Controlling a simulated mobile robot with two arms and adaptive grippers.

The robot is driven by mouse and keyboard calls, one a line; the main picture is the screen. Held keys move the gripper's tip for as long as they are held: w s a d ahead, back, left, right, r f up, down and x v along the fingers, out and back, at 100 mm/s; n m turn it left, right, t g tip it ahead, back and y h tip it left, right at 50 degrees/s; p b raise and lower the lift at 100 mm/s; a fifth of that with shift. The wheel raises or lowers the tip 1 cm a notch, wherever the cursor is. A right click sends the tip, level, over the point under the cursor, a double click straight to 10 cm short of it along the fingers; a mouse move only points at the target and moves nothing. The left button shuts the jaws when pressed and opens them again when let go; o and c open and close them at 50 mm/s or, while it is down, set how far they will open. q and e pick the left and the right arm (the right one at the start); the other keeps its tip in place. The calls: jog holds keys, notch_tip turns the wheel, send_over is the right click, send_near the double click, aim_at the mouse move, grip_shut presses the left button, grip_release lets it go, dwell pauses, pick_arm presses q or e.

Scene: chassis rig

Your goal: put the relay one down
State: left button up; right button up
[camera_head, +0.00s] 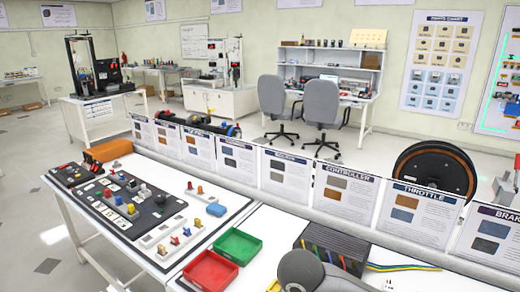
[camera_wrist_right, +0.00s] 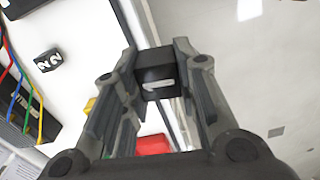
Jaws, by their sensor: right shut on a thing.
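In the right wrist view, my right gripper (camera_wrist_right: 165,85) is shut on a small black cube, the relay one (camera_wrist_right: 156,72). It has a pale label with a mark that looks like a 1 on its side. The cube is between the fingertips, above the white table. Another black relay (camera_wrist_right: 48,61), marked with a white 2, lies apart on the white surface at the left. My right gripper and the held relay cannot be made out in the head view. My left gripper is not in view.
A black box with coloured wires (camera_head: 330,246) stands on the white table, right of the green tray (camera_head: 238,246) and red tray (camera_head: 210,272). A row of placards (camera_head: 290,172) lines the table's back edge. A board with coloured parts (camera_head: 133,205) lies at the left.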

jog(key=s+d+r+m, duration=0.2)
jog(key=d+r+m, duration=0.1)
jog(key=d+m, duration=0.2)
jog(key=s+d+r+m, duration=0.2)
jog(key=d+m, duration=0.3)
jog(key=d, duration=0.2)
jog(key=shift+s+d+r, duration=0.2)
jog(key=shift+s+r, duration=0.2)
